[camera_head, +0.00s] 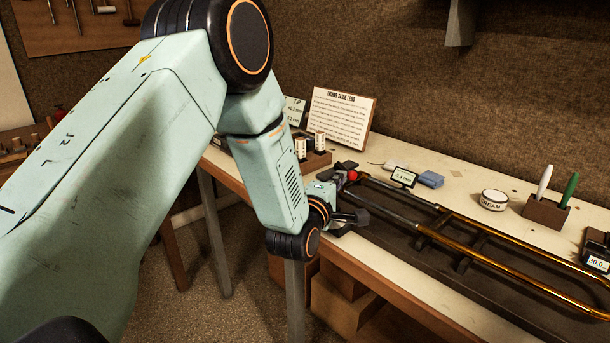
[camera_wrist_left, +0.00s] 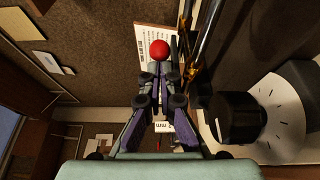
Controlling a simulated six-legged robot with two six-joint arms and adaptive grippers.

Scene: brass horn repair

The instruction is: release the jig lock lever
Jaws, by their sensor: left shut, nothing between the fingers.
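The lock lever shows as a red ball knob (camera_head: 352,175) at the left end of the dark jig (camera_head: 400,232). In the left wrist view the red knob (camera_wrist_left: 158,49) sits just beyond my fingertips. My left gripper (camera_head: 342,180) is shut and empty beside the knob; its fingers come together in the left wrist view (camera_wrist_left: 160,70). I cannot tell whether they touch the knob. The lever's shaft is mostly hidden behind the fingers. A brass trombone slide (camera_head: 505,277) lies along the jig. My right gripper is out of view.
A black dial knob (camera_wrist_left: 233,117) on a white scale (camera_wrist_left: 293,105) stands close to the right of my gripper.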

